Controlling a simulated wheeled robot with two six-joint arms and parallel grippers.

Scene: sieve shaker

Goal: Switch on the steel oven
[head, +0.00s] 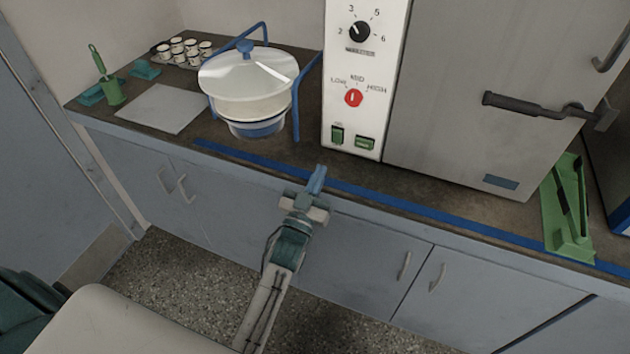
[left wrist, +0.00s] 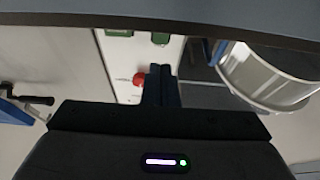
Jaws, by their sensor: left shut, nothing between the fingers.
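The steel oven (head: 470,95) stands on the counter at the right in the head view. Its white control panel (head: 338,75) has a black numbered dial (head: 359,32), a red LOW-MID-HIGH knob (head: 353,98) and two green switches at the bottom, a left one (head: 337,135) and a right one (head: 365,143). My left gripper (head: 317,180) is shut and empty at the counter's front edge, below and in front of the panel, apart from it. In the left wrist view its fingers (left wrist: 161,85) show against the panel, beside the red knob (left wrist: 139,79). My right gripper is out of view.
A white lidded vessel in a blue stand (head: 248,90) is left of the oven. Small cups (head: 185,50), a grey mat (head: 160,108) and a green brush (head: 106,80) are at the back left. Blue tape runs along the counter front.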

